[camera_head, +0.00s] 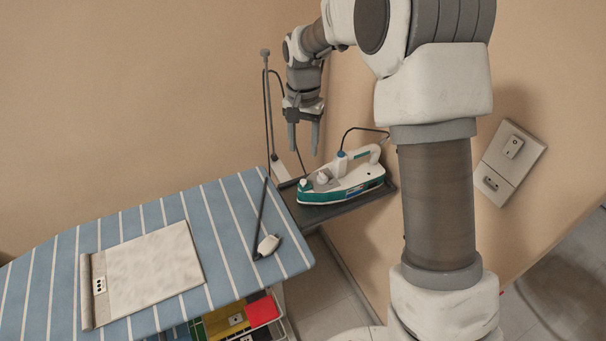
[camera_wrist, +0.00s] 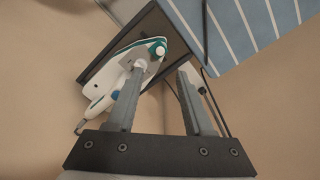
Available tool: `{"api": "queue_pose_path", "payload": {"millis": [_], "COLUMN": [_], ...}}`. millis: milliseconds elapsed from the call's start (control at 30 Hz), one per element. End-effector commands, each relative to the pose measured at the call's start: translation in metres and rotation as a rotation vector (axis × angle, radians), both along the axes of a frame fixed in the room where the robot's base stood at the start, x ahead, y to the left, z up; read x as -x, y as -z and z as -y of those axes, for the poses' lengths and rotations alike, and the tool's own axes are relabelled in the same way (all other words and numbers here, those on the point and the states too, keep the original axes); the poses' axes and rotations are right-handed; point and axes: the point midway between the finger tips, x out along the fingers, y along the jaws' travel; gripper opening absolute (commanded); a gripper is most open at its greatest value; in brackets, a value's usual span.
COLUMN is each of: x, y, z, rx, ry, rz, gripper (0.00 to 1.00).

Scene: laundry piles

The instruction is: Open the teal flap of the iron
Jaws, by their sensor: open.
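The iron (camera_head: 342,180) is white with a teal lower body. It rests on a dark tray (camera_head: 380,192) at the right end of the ironing board, its nose toward the lower left. A white knob and a small white part stand on its front top. In the wrist view the iron (camera_wrist: 125,52) shows behind my left finger, with teal near its nose; which teal part is the flap I cannot tell. My gripper (camera_head: 303,150) is open and empty, pointing down, above and a little left of the iron, not touching it. It also shows in the wrist view (camera_wrist: 152,85).
The blue striped ironing board (camera_head: 225,210) bears a rolled-edge pale mat (camera_head: 150,270) and a small white plug-like piece (camera_head: 267,245). A thin pole (camera_head: 268,110) with a cord stands left of my gripper. A wall socket (camera_head: 508,160) is at the right. Colored bins (camera_head: 235,318) sit below.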

Motion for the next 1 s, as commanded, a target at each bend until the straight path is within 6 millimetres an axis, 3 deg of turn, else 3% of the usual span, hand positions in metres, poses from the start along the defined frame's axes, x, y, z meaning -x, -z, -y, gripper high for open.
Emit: {"api": "queue_pose_path", "payload": {"millis": [300,500,933,1000], "x": [0.001,0.0,0.0,0.0], "y": [0.07,0.099,0.11,0.11], "z": [0.0,0.0,0.0,0.0], "rx": [0.0,0.0,-0.001,-0.001], "ry": [0.001,0.0,0.0,0.0], "rz": [-0.004,-0.001,0.001,0.001], "gripper": [0.52,0.52,0.52,0.43]}}
